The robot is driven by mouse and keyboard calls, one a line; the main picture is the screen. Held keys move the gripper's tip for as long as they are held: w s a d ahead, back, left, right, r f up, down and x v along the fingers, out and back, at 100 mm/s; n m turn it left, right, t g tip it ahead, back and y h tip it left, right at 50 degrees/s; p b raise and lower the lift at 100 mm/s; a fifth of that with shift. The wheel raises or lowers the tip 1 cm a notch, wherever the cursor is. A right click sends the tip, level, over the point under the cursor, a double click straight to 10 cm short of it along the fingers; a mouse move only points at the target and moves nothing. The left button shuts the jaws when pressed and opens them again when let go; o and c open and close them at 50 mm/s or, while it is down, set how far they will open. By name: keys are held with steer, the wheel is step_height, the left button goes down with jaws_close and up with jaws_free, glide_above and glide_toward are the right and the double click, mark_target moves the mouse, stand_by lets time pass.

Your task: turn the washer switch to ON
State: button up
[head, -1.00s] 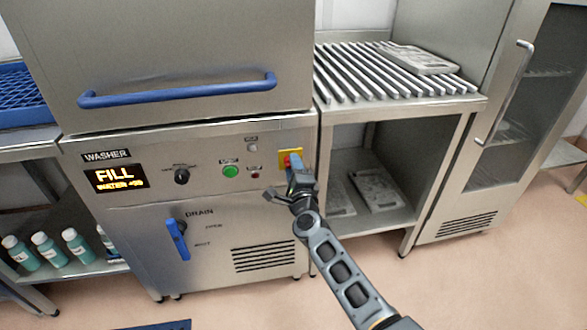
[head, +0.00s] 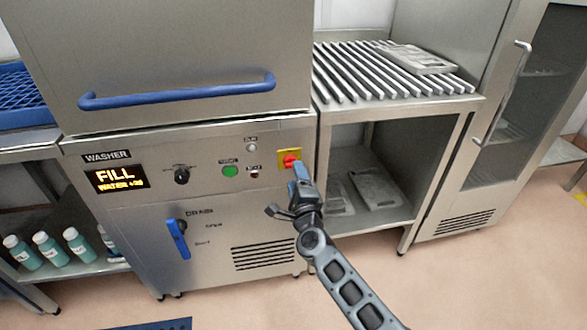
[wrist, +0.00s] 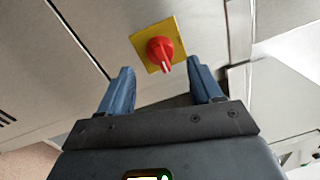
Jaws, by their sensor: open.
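The washer switch is a red rotary knob (head: 291,160) on a yellow plate (head: 284,154), at the right end of the washer's front panel (head: 205,165). In the wrist view the red knob (wrist: 161,54) shows above my gripper (wrist: 162,80), with a white mark on its grip and the yellow plate (wrist: 141,41) turned at an angle. My gripper is open, with the knob ahead of and roughly between its fingers, not touched by them. In the head view my gripper (head: 298,176) is just below the knob. The ON and OFF lettering cannot be read.
The washer display (head: 119,179) reads FILL. A black dial (head: 182,176), a green button (head: 230,171) and a blue drain lever (head: 178,239) are on the front.

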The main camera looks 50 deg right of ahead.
steer(key=shift+v, duration=1.7)
steer(key=s+a+n+t+y, duration=0.1)
steer(key=s+a+n+y, duration=0.1)
steer(key=s+a+n, duration=0.4)
steer(key=s+a+r+n+y+p, duration=0.1)
steer(key=s+a+n+y, duration=0.15)
steer(key=s, duration=0.55)
steer(key=s+a+n+t+y, duration=0.1)
steer(key=s+a+n, duration=0.2)
steer(key=s+n, duration=0.4)
steer(key=s+a+r+n+g+y, duration=0.1)
steer(key=s+a+r+n, duration=0.2)
steer(key=s, duration=0.3)
steer(key=s+a+r+n+y+p, duration=0.1)
steer(key=s+a+r+n+y, duration=0.1)
steer(key=s+r, duration=0.4)
steer(key=s+a+r+n+g+y, duration=0.1)
steer(key=s+a+r+n+y, duration=0.1)
steer(key=s+a+r+n, duration=0.2)
steer(key=s+n, duration=0.2)
steer(key=shift+s+a+r+n+g, duration=0.25)
steer(key=shift+s+a+n+g, duration=0.05)
steer(key=shift+s+a+n, duration=0.05)
steer(key=shift+o, duration=0.2)
steer(key=shift+w+f, duration=0.1)
